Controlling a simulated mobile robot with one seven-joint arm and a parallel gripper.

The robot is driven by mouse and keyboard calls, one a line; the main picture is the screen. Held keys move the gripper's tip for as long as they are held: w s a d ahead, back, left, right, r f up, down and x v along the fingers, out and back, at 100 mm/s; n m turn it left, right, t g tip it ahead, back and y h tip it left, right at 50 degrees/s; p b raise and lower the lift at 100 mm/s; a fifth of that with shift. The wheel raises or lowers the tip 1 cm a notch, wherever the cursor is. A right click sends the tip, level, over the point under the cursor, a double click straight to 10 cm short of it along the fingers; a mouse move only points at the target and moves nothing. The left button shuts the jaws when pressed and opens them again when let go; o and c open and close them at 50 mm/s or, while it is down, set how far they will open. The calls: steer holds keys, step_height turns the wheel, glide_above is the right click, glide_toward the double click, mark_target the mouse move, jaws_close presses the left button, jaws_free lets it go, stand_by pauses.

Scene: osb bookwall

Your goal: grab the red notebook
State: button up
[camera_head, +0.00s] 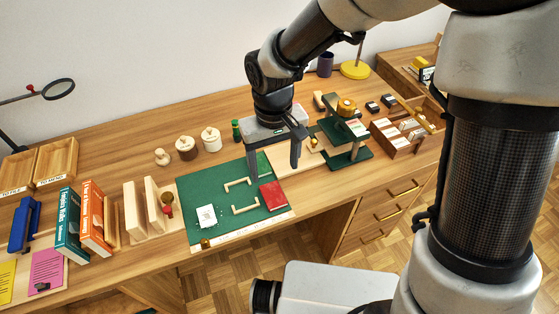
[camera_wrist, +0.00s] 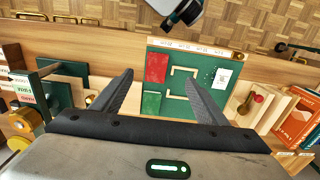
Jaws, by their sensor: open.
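The red notebook (camera_head: 272,196) lies flat on the right front part of a green mat (camera_head: 205,182) on the desk. It also shows in the wrist view (camera_wrist: 157,67), beyond my fingers and between them. My gripper (camera_head: 275,165) is open and empty above the mat, behind the notebook in the head view. In the wrist view my two fingers (camera_wrist: 162,90) are spread wide apart. The notebook is apart from both fingers.
Pale wooden corner brackets (camera_head: 243,209) and a white card (camera_head: 206,216) lie on the mat. Books (camera_head: 95,215) stand at the left. A green stand (camera_head: 350,140) is at the right. Lidded jars (camera_head: 186,148) stand behind the mat.

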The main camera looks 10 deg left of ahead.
steer(key=b, duration=0.2)
glide_above(278, 204)
steer(key=f, duration=1)
steer(key=shift+s+a+f, duration=0.1)
steer(key=shift+s+a, duration=0.05)
steer(key=shift+a, duration=0.15)
steer(key=shift+w+d+f, duration=0.1)
steer(key=shift+f, duration=1.4)
steer(key=shift+w+d+f, duration=0.1)
steer(key=shift+f, duration=1.35)
steer(key=shift+c, duration=0.2)
steer(key=c, duration=1.1)
